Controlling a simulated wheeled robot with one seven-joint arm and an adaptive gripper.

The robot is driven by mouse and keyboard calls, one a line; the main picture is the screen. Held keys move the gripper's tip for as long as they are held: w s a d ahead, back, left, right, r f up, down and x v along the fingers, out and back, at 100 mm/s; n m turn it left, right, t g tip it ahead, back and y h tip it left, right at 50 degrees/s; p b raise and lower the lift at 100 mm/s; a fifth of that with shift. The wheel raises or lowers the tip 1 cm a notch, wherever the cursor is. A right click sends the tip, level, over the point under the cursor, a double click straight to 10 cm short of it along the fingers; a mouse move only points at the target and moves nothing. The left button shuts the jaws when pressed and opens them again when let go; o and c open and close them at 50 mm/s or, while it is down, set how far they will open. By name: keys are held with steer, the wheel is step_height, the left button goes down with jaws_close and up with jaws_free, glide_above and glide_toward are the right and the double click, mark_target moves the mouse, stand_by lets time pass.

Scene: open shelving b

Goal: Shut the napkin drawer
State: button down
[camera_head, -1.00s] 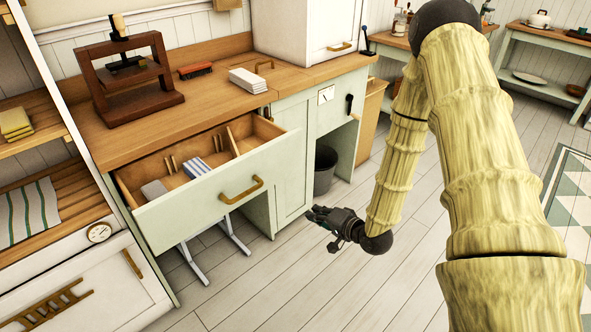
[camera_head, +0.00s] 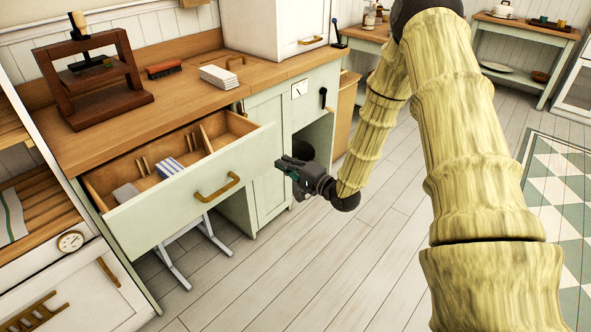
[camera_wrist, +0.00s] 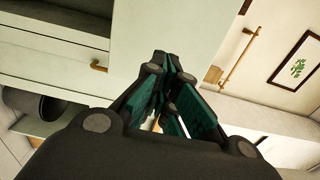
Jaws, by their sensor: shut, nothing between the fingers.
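The napkin drawer (camera_head: 185,203) is a pale green drawer with a brass handle (camera_head: 217,187), standing pulled out below the wooden worktop. Inside it, a blue-and-white striped folded cloth (camera_head: 170,167) and a grey item (camera_head: 126,192) lie between wooden dividers. My gripper (camera_head: 284,163) is right of the drawer front, apart from it, in front of the cabinet. Its fingers are shut and empty, and they also show in the wrist view (camera_wrist: 172,70).
The worktop (camera_head: 140,125) bears a dark wooden press (camera_head: 100,75), a red brush (camera_head: 164,69) and a white stack (camera_head: 219,76). A grey trestle (camera_head: 190,250) stands under the drawer. The plank floor (camera_head: 290,260) in front is clear.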

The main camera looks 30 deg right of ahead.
mark_target(266, 153)
steer(key=shift+x, duration=3)
steer(key=shift+w, duration=0.15)
